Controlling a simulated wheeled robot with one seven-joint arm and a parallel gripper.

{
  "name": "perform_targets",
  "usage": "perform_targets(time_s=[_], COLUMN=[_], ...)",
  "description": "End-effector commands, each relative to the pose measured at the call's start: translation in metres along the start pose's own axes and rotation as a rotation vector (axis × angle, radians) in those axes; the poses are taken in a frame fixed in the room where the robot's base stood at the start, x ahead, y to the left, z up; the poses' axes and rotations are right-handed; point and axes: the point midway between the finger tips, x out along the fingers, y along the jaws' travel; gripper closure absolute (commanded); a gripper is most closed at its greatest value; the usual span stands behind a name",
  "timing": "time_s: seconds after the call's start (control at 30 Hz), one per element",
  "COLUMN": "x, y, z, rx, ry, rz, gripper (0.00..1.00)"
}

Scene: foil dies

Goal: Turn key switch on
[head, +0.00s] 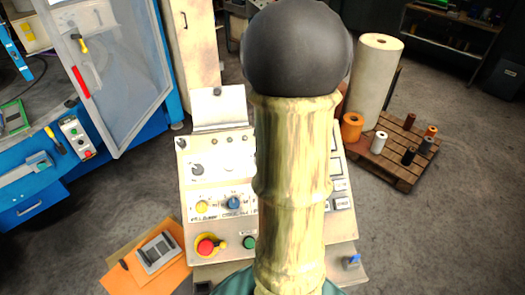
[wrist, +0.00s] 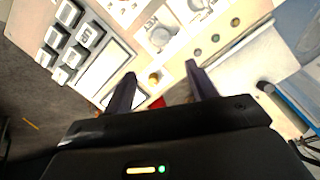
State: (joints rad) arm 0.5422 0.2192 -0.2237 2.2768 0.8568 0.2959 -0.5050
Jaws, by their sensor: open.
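A cream control panel (head: 222,180) stands in the middle of the head view. My arm hides part of the panel. In the wrist view my gripper (wrist: 161,69) is open over the panel face, nothing visibly held. A small orange-yellow round part (wrist: 154,78) shows between its fingers, with a round dial (wrist: 160,38) beyond the tips.
In the wrist view, grey keys (wrist: 58,38) and a pale screen (wrist: 103,72) lie left of the fingers, small round buttons (wrist: 215,37) right. In the head view, a blue machine with a clear door (head: 115,70) stands left, a pallet with spools (head: 395,160) right. Grey floor lies between.

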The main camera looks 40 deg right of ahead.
Motion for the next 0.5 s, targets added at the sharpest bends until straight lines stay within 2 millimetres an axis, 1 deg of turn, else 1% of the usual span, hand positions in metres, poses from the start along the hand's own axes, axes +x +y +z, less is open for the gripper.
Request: perform_targets(time_s=[0.03,0.33,0.43,0.5], x=[-0.001,0.002,0.007,0.013], y=[0.002,0.001,0.001,0.002], z=[-0.003,-0.001,-0.001,-0.001], rx=[0.008,0.006,0.006,0.007], ry=[0.004,0.003,0.003,0.003], rz=[0.001,0.000,0.000,0.001], gripper=[0.43,0.43,0.43,0.43])
